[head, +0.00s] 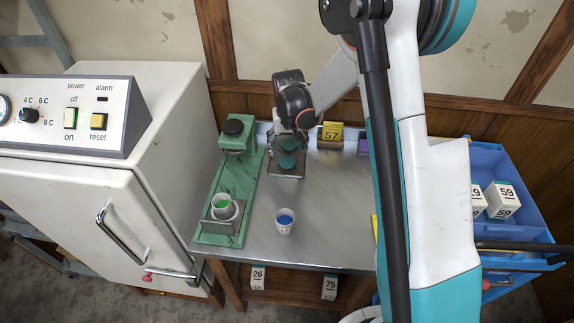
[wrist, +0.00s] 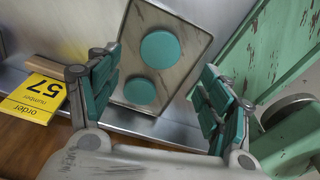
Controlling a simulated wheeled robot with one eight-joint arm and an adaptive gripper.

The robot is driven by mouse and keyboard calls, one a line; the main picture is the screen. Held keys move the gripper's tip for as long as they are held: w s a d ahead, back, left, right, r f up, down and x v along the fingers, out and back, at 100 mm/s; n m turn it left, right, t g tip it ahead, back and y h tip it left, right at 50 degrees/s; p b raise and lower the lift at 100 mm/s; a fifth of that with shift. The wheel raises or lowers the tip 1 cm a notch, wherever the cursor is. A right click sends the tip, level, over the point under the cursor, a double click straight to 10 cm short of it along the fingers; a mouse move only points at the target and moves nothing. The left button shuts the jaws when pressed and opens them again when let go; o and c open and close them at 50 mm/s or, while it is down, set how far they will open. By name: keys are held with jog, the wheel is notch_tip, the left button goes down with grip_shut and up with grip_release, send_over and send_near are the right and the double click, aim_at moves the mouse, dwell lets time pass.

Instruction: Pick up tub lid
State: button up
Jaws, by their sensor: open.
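Two round teal lids lie on a metal plate (wrist: 185,62). The nearer lid (head: 287,161) appears upper in the wrist view (wrist: 161,49); the farther lid (head: 289,144) appears lower there (wrist: 140,91). My gripper (head: 287,137) is over the far end of the plate. In the wrist view my gripper (wrist: 158,92) is open, with its teal-padded fingers apart on either side of the lower lid. Nothing is held. Whether the fingers touch the plate cannot be told.
A green stand (head: 225,175) holding a cup with green contents is left of the plate. A white cup (head: 285,222) with blue contents stands at the table's front. A yellow order card (head: 332,132) marked 57 is at the back. A blue bin (head: 520,181) is right.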

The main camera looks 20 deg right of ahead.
aim_at(287, 162)
jog(key=shift+w+d+f+b, duration=0.15)
jog(key=shift+f+b, duration=0.45)
jog(key=shift+f, duration=1.15)
jog(key=shift+w+a+f+b, duration=0.15)
jog(key=shift+f+b, duration=0.45)
jog(key=shift+f, duration=1.1)
jog(key=shift+d+r, duration=0.1)
jog(key=shift+c, duration=0.4)
jog(key=c, duration=0.8)
